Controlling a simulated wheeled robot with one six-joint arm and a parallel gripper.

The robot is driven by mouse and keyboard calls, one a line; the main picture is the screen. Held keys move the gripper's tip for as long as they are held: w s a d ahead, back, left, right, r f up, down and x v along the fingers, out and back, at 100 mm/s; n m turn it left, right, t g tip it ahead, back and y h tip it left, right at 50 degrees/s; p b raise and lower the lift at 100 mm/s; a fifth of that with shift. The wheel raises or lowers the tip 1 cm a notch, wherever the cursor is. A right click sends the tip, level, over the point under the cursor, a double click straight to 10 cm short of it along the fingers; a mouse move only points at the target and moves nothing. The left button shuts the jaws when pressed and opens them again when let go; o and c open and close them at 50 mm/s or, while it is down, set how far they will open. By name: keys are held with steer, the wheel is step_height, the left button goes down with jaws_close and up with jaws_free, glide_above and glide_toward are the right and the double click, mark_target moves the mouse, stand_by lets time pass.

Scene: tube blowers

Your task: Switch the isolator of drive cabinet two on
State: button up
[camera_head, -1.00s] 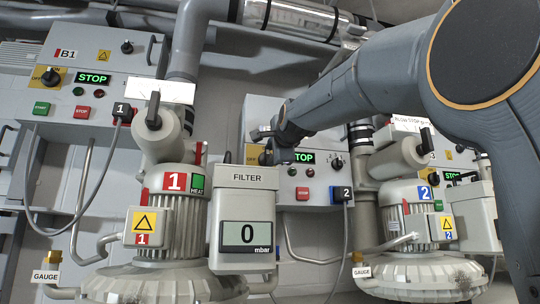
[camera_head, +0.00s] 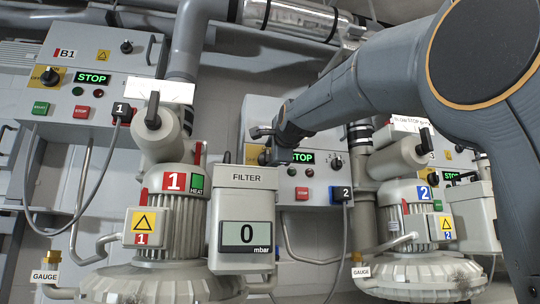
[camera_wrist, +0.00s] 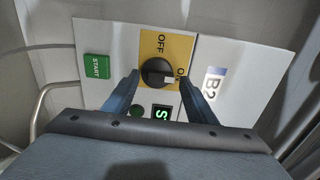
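The isolator of drive cabinet two is a black rotary knob (camera_wrist: 154,71) on a yellow plate (camera_wrist: 153,43) marked OFF and ON. A pale mark on the knob lies on the side toward ON in the wrist view. My gripper (camera_wrist: 160,76) is open, with one blue finger on each side of the knob and visible gaps between. Cabinet two, labelled B2 (camera_wrist: 214,83), also shows in the head view (camera_head: 317,172), with a green STOP display (camera_head: 303,158). There my gripper (camera_head: 268,145) is at its left side and partly hides the yellow plate.
A green START button (camera_wrist: 97,66) sits left of the plate in the wrist view.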

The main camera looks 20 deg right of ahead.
steer(key=s+b, duration=0.2)
steer(key=s, duration=0.5)
steer(key=shift+s, duration=0.4)
steer(key=shift+a, duration=0.1)
